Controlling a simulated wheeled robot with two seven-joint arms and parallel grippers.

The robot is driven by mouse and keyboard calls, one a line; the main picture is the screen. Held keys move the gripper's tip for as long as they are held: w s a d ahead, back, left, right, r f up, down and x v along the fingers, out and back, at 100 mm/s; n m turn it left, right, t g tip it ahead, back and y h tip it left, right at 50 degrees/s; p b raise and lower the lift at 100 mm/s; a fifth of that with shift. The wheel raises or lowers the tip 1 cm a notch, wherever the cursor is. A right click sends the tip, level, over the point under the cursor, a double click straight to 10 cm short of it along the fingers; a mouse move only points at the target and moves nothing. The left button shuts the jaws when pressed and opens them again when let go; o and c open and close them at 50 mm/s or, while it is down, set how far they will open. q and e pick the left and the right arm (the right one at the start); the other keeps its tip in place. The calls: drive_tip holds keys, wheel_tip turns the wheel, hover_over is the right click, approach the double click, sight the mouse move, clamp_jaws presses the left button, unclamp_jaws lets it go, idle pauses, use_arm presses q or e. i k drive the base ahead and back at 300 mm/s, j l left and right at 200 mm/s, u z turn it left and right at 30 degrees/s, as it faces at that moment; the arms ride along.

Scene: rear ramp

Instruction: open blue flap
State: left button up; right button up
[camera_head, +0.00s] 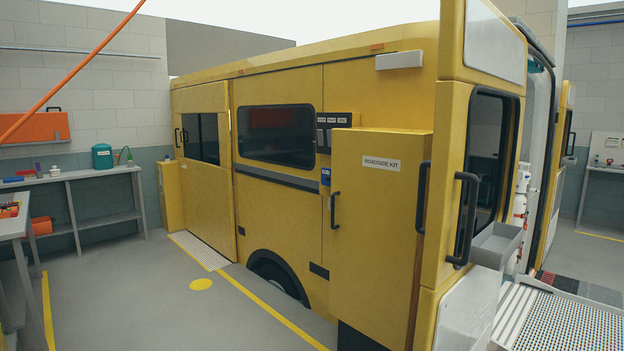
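A small blue panel (325,177), likely the blue flap, is on the yellow van's side (275,215), just left of the tall yellow cabinet labelled ROADSIDE KIT (378,230). It looks closed, but it is too small to be sure. A dark panel with several small labels (333,122) is above it. A black vertical handle (335,210) on the cabinet is just below and to the right of it. Neither of my grippers is in view, so nothing is near the blue panel.
The van's open rear door (480,160) and a metal ramp (565,320) are at the right. A grey tray (497,243) hangs by the door. Workbenches (85,176) stand at the left. The grey floor (145,290) beside the van is clear, with yellow lines.

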sight(326, 173)
drive_tip(key=i+u, duration=0.35)
drive_tip(key=i+l+u, duration=0.1)
drive_tip(key=i+u, duration=0.25)
drive_tip(key=i+l+u, duration=0.35)
drive_tip(key=i+j+z, duration=0.1)
drive_tip(key=i, duration=0.5)
drive_tip(key=i+j+z, duration=0.1)
drive_tip(key=i, duration=0.5)
